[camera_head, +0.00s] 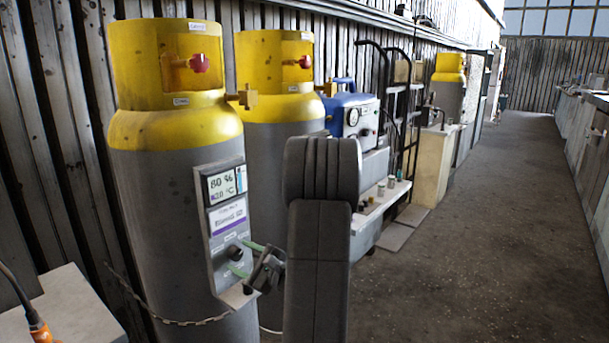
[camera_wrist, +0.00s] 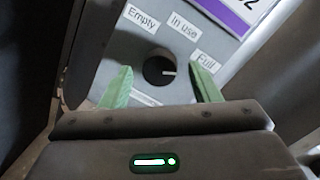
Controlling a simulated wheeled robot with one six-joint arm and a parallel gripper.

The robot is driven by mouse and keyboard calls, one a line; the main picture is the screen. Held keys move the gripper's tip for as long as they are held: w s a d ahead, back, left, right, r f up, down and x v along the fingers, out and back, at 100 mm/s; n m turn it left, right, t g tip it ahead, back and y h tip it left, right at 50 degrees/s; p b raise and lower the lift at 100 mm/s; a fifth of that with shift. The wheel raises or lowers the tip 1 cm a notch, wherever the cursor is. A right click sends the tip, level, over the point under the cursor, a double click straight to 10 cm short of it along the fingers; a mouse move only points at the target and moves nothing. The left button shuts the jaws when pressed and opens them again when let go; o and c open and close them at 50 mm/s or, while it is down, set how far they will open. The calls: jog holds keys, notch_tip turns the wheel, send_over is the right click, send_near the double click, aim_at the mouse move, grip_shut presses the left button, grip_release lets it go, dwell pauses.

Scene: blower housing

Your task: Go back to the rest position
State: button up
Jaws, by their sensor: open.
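My gripper (camera_head: 246,258) is at the front panel of the nearest grey and yellow gas cylinder (camera_head: 165,190). Its two green fingers are spread and empty, as the wrist view (camera_wrist: 162,87) also shows. A black round knob (camera_wrist: 159,70) appears between and beyond the fingertips, with a gap on each side. Labels "Empty", "In use" and "Full" surround the knob; its white mark points right, roughly to the "Full" side. The panel (camera_head: 227,222) carries a display reading 80 % and a purple-striped label. My arm stands upright in the middle of the head view.
A second yellow-topped cylinder (camera_head: 275,80) stands just behind the first. A chain (camera_head: 190,321) hangs around the front cylinder. A blue machine (camera_head: 353,112) and a hand truck (camera_head: 408,115) stand further back. The aisle floor (camera_head: 480,230) at right is clear.

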jog(key=n, duration=0.3)
jog(key=shift+n, duration=0.4)
jog(key=shift+v, duration=2.05)
jog(key=shift+r, duration=0.15)
jog(key=shift+r, duration=0.1)
